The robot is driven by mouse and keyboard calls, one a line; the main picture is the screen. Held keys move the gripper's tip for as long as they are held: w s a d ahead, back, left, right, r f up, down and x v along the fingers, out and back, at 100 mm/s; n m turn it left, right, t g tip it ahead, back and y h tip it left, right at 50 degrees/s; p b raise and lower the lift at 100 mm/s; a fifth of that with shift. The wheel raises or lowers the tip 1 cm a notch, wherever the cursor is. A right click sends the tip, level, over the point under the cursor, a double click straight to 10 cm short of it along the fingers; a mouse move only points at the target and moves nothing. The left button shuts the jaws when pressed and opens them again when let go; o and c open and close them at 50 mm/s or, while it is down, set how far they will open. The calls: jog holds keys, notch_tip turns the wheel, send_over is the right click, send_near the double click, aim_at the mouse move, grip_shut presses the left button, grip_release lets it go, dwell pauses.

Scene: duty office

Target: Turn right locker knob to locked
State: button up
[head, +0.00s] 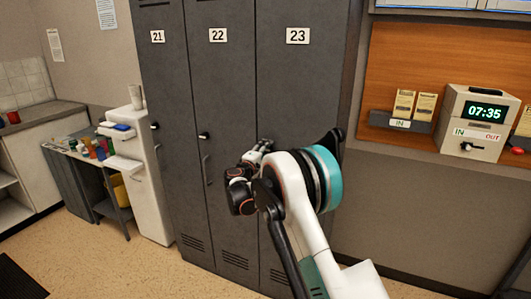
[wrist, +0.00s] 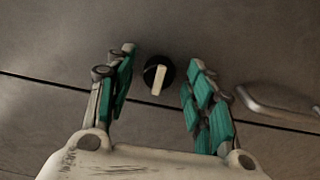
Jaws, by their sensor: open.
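The right locker (head: 300,90), grey and numbered 23, stands at the right of the row in the head view. My gripper (head: 260,148) is in front of its left side, and its knob is hidden there. In the wrist view the knob (wrist: 158,75) is a round black disc with a cream bar, nearly upright in the picture and slightly tilted. My gripper (wrist: 158,60) is open, with one teal-padded finger on each side of the knob and gaps between. I cannot tell whether the fingertips touch the door.
A metal door handle (wrist: 275,105) lies to the right of the knob in the wrist view. Lockers 22 (head: 222,80) and 21 (head: 165,80) stand to the left. A clock box (head: 478,122) stands at the right on a shelf by a wooden board (head: 445,60).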

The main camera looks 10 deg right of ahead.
jog(key=v, duration=1.2)
jog(key=s+d+r+m+g+y, duration=0.25)
jog(key=s+d+r, duration=0.3)
jog(key=s, duration=0.45)
jog(key=s+d+r+m+g+y, duration=0.1)
jog(key=s+d+r+m+g, duration=0.25)
jog(key=s+d, duration=0.45)
jog(key=s+a+f+m+y, duration=0.1)
jog(key=s+a+f+y, duration=0.1)
jog(key=s, duration=0.9)
jog(key=s+a+f+m+g+y, duration=0.1)
jog(key=s+a+m+y, duration=0.1)
jog(key=s, duration=0.8)
jog(key=s+a+f+m+y, duration=0.2)
jog(key=s+y, duration=0.1)
jog(key=s, duration=0.8)
jog(key=shift+s+a+f, duration=0.3)
jog(key=shift+s+f, duration=0.05)
jog(key=shift+f, duration=0.05)
